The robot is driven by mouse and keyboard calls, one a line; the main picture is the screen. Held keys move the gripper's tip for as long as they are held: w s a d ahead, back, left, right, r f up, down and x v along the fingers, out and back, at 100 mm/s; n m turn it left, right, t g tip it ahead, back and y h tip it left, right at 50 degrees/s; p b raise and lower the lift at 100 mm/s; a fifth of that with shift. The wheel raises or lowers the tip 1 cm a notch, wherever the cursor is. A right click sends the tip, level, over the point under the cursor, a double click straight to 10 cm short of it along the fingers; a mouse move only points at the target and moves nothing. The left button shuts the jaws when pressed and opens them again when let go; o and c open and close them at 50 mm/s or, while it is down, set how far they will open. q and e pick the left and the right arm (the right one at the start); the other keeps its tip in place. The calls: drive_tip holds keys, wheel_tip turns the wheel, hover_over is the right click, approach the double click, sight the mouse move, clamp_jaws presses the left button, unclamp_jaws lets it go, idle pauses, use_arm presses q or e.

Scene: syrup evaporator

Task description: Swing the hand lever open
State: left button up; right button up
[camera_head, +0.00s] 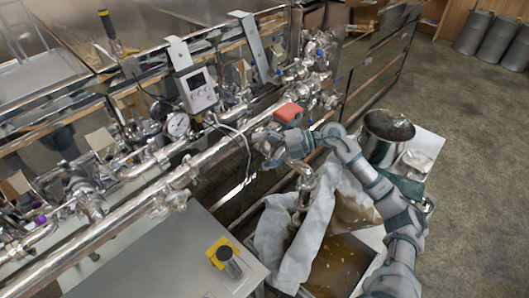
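A red block-like piece (288,112), which may be the hand lever's grip, sits on the steel pipework near the middle of the head view. My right arm comes in from the lower right, and my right gripper (268,143) is at the pipe just below and left of the red piece. Its fingers blend with the metal fittings, so I cannot tell whether they are open or shut, or whether they touch the lever. My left gripper is not in view.
A gauge (178,125) and a grey display box (196,90) stand on the pipework. Below my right arm are a white filter cloth (305,232) and a tub of brown liquid (341,266). A steel pot (384,135) stands to the right. A grey table (165,265) is at lower left.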

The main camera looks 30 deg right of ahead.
drive_tip(key=shift+s+a+r, duration=0.15)
drive_tip(key=shift+a+r, duration=0.2)
drive_tip(key=shift+r, duration=0.4)
drive_tip(key=shift+c, duration=0.3)
drive_tip(key=shift+d, duration=0.35)
drive_tip(key=shift+c, duration=0.2)
drive_tip(key=shift+s+d+r+b, duration=0.1)
drive_tip(key=shift+d+b, duration=0.1)
drive_tip(key=shift+b, duration=0.15)
drive_tip(key=shift+o, duration=0.4)
drive_tip(key=shift+s+d+r, duration=0.15)
drive_tip(key=shift+s+d, duration=0.1)
drive_tip(key=shift+d, duration=0.3)
drive_tip(key=v, duration=0.3)
drive_tip(key=f+b+v, duration=0.1)
drive_tip(key=shift+d+r, duration=0.15)
drive_tip(key=shift+d, duration=0.35)
drive_tip(key=c, duration=0.6)
drive_tip(key=shift+w+d+f+b+v, duration=0.1)
drive_tip(key=shift+f+b+v, duration=0.1)
drive_tip(key=shift+v, duration=0.85)
drive_tip(key=shift+w+d+f+b+v, duration=0.1)
drive_tip(key=shift+f+b+v, duration=0.05)
drive_tip(key=shift+v, duration=0.9)
drive_tip(key=shift+w+d+f+b+v, duration=0.1)
drive_tip(key=shift+f+b+v, duration=0.1)
drive_tip(key=shift+v, duration=0.85)
drive_tip(key=shift+w+v, duration=0.2)
drive_tip(key=shift+v, duration=2.55)
drive_tip(key=shift+d+f, duration=0.15)
